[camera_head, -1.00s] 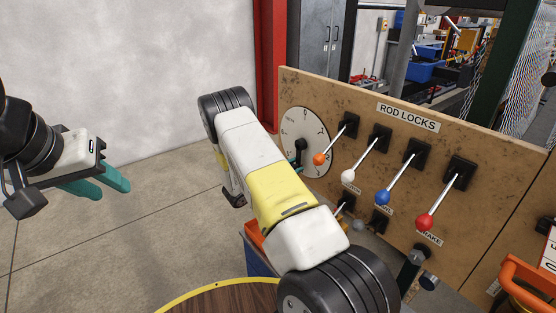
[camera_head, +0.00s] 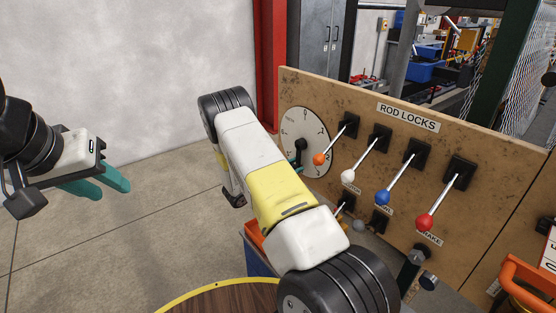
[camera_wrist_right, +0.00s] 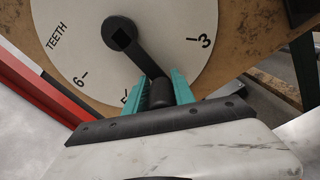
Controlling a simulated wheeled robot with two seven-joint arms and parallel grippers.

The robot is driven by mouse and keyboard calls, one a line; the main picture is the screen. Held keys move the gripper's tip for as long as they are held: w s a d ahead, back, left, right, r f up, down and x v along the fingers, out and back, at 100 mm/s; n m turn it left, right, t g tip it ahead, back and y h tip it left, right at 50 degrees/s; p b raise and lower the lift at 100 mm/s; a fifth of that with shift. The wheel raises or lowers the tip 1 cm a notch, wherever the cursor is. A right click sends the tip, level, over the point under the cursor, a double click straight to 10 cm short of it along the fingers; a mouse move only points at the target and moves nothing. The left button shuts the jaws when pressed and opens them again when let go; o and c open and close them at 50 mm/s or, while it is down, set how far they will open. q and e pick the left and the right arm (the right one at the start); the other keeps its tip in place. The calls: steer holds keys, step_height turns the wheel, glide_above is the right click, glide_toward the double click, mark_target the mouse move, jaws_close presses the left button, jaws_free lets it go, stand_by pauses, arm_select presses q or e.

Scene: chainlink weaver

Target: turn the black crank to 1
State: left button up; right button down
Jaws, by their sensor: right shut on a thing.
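The black crank (camera_wrist_right: 127,42) is mounted on a round white dial (camera_wrist_right: 75,30) marked TEETH, with 6, 5 and 3 readable in the right wrist view. Its arm points from the hub to the rim between 5 and 3. My right gripper (camera_wrist_right: 160,88) is shut on the crank's black handle, one teal finger on each side. My left gripper (camera_head: 113,194) is empty and open in the air at the far left.
The wooden ROD LOCKS panel (camera_head: 480,140) carries levers with orange (camera_head: 319,159), white (camera_head: 348,176), blue (camera_head: 383,197) and red (camera_head: 424,222) knobs close right of the dial. A round wooden table (camera_head: 200,302) stands below. The floor at left is clear.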

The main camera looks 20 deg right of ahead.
steer(key=shift+s+f, duration=0.2)
steer(key=shift+s, duration=0.05)
steer(key=n, duration=0.1)
steer(key=s+n, duration=0.1)
steer(key=s+d+n, duration=0.1)
steer(key=shift+s+r+n, duration=0.2)
steer(key=shift+r+n, duration=0.05)
steer(key=shift+n, duration=0.05)
steer(key=s+n, duration=0.1)
steer(key=s+r+n, duration=0.1)
steer(key=n, duration=0.1)
steer(key=shift+s+d+r+n, duration=0.1)
steer(key=shift+d+r+n, duration=0.1)
steer(key=shift+d+n, duration=0.15)
steer(key=r+n, duration=0.3)
steer(key=n, duration=0.1)
steer(key=s+r+n, duration=0.1)
steer(key=r+n, duration=0.2)
steer(key=n, duration=0.2)
steer(key=s+d+r+n, duration=0.1)
steer(key=r+n, duration=0.3)
steer(key=n, duration=0.1)
steer(key=shift+s, duration=0.15)
steer(key=r+n, duration=0.1)
steer(key=w+r+n, duration=0.1)
steer(key=n, duration=0.1)
steer(key=shift+a, duration=0.2)
steer(key=shift+w+a+r+n, duration=0.2)
steer(key=shift+w+r+n, duration=0.35)
steer(key=shift+n, duration=0.6)
